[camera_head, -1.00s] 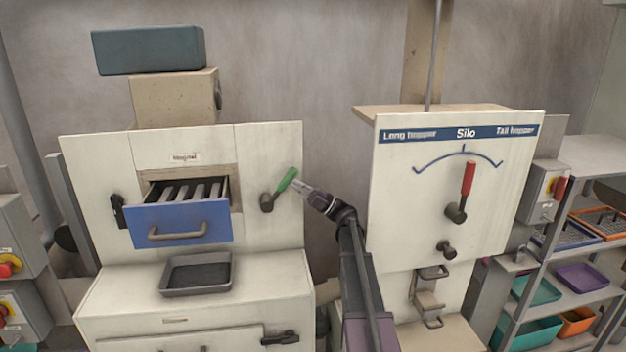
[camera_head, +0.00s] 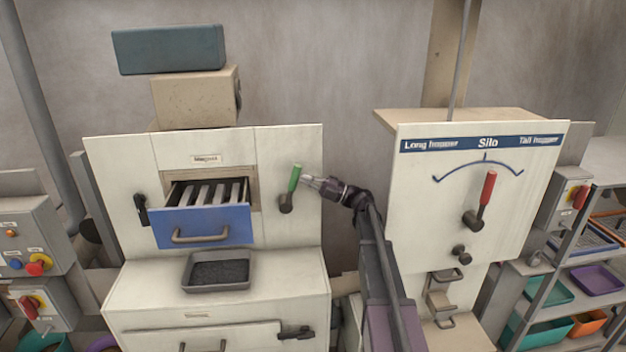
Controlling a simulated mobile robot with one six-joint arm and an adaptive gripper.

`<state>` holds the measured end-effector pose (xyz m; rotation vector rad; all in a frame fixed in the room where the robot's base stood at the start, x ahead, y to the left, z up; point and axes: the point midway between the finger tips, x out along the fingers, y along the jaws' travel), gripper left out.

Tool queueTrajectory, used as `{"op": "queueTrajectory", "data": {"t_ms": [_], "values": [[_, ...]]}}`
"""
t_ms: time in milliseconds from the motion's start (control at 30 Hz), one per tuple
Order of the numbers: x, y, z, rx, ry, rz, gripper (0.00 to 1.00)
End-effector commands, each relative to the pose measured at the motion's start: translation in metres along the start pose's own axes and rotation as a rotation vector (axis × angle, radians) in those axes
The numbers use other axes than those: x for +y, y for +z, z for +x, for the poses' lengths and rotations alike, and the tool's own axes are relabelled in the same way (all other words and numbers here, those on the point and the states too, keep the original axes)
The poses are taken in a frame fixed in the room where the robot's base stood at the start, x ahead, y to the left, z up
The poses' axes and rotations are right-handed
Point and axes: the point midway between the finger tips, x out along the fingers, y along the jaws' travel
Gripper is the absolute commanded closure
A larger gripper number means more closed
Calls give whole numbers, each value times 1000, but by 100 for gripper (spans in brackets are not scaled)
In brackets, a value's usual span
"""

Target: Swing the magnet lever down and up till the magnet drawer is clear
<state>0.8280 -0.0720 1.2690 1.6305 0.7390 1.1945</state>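The magnet lever (camera_head: 294,179) has a green handle on a dark pivot, on the cream cabinet right of the drawer. It points up, leaning slightly right. My gripper (camera_head: 305,181) comes from the right with its tips at the green handle. I cannot tell whether its fingers are open or shut, or whether they touch. The blue-fronted magnet drawer (camera_head: 203,224) stands pulled out, with pale bars and dark gaps inside. Any fine bits on the bars are too small to tell. A grey tray (camera_head: 188,284) below the drawer holds dark grainy material.
The silo panel (camera_head: 420,208) stands to the right, with a red-handled lever (camera_head: 488,188) on it. A black latch (camera_head: 141,210) sits left of the drawer. Control boxes (camera_head: 32,235) stand at far left, and a shelf rack (camera_head: 560,300) at far right.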

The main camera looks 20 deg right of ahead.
Motion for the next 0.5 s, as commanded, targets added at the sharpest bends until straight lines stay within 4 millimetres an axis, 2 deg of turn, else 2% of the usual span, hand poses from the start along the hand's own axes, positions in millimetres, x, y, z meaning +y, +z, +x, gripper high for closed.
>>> {"op": "queueTrajectory", "data": {"t_ms": [200,500], "values": [[0,-4,16,6,1,3,100],[0,-5,20,7,1,3,100]]}}
